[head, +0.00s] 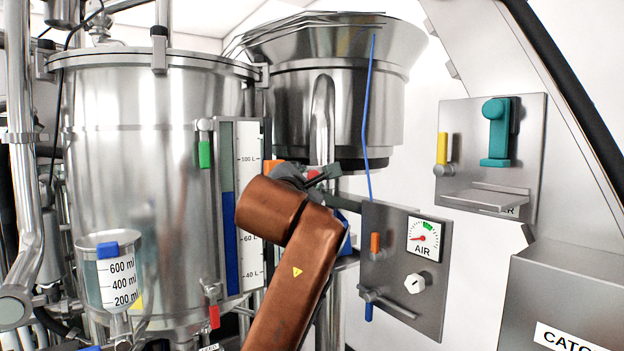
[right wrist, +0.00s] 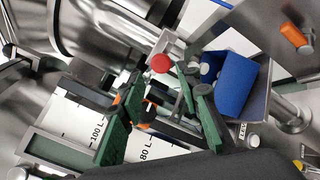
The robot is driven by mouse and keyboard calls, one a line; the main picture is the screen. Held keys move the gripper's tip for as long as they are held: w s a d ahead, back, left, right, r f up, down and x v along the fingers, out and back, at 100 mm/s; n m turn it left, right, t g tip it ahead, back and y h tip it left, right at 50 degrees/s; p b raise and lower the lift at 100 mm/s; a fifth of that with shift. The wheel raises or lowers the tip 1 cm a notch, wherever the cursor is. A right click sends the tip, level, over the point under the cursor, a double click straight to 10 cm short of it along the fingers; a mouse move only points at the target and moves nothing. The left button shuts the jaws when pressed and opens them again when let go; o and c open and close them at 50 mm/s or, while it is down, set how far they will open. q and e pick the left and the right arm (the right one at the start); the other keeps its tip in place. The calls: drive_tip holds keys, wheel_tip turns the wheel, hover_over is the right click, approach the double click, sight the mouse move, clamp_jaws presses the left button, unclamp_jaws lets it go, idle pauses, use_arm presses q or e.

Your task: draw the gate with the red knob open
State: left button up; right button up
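The red knob (right wrist: 160,63) shows in the right wrist view, just beyond and roughly between the tips of my right gripper (right wrist: 158,88). The gripper's dark green fingers are spread apart, with no visible grip on the knob. In the head view a small red part of the knob (head: 313,175) shows beside my right gripper (head: 318,184), below the steel bowl. My brown arm hides much of the area below it. The gate itself is mostly hidden, and I cannot tell its position. My left gripper is not in view.
A large steel tank (head: 140,190) with a scale (head: 250,200) stands left of my arm. The bowl (head: 335,100) hangs above. The AIR panel (head: 405,270) is close on the right. A blue part (right wrist: 236,82) lies right of the fingers in the wrist view.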

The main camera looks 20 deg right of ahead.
drive_tip(key=v, duration=0.5)
drive_tip(key=shift+d, duration=0.1)
idle(0.4)
